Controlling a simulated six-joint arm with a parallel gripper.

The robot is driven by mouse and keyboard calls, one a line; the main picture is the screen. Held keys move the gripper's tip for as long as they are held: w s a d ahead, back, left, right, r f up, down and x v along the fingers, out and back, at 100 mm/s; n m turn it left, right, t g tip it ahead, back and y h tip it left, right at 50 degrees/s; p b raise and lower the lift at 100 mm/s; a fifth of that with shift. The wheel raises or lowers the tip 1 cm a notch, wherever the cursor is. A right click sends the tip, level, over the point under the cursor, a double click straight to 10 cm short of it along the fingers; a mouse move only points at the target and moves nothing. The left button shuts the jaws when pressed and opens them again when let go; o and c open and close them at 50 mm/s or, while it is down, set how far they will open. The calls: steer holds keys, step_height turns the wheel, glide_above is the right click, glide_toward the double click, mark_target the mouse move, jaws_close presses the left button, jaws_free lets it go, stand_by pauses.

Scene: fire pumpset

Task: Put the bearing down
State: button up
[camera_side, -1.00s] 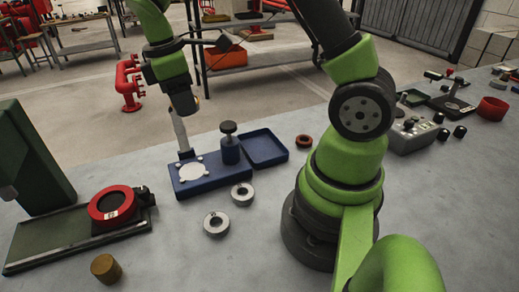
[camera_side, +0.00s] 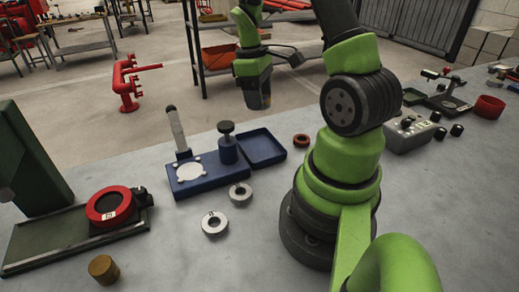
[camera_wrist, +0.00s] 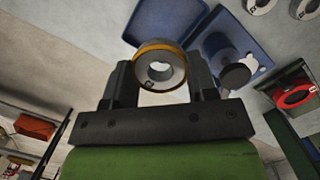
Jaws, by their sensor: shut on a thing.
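My gripper (camera_wrist: 160,70) is shut on a bearing (camera_wrist: 178,72), a grey ring with an orange-brown outer edge and a small mark on its face. The ring sits between the two fingers in the wrist view, with its hole visible. In the side view my gripper (camera_side: 258,97) hangs above the back of the table, behind the empty blue tray (camera_side: 262,148); the bearing there is too small and dark to make out. Two loose silver bearings (camera_side: 240,194) (camera_side: 215,223) lie flat on the table, in front of the blue fixture (camera_side: 203,180).
The blue fixture carries a black-topped knob (camera_side: 227,142) and an upright lever (camera_side: 178,132). A small reddish-brown ring (camera_side: 301,140) lies right of the tray. A red ring (camera_side: 110,206) sits on a green press at left, near a brass cylinder (camera_side: 104,269). The front middle table is clear.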

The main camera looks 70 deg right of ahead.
mark_target(260, 150)
step_height(260, 150, down, 13)
stand_by(0.5)
steer(key=shift+f, duration=0.1)
steer(key=o, duration=0.7)
steer(key=shift+o, duration=0.2)
steer(key=r, duration=0.4)
steer(key=w+r, duration=0.1)
steer(key=r, duration=0.3)
steer(key=w+r, duration=0.1)
steer(key=r, duration=0.3)
steer(key=s+a+r+m+t, duration=0.25)
steer(key=a+r+t, duration=0.35)
steer(key=a+r, duration=1)
steer(key=s+a+r+m+t+y, duration=0.1)
steer(key=s+a+r+t+y, duration=0.1)
steer(key=s+a, duration=0.3)
steer(key=shift+r+t, duration=0.25)
steer(key=shift+t, duration=0.25)
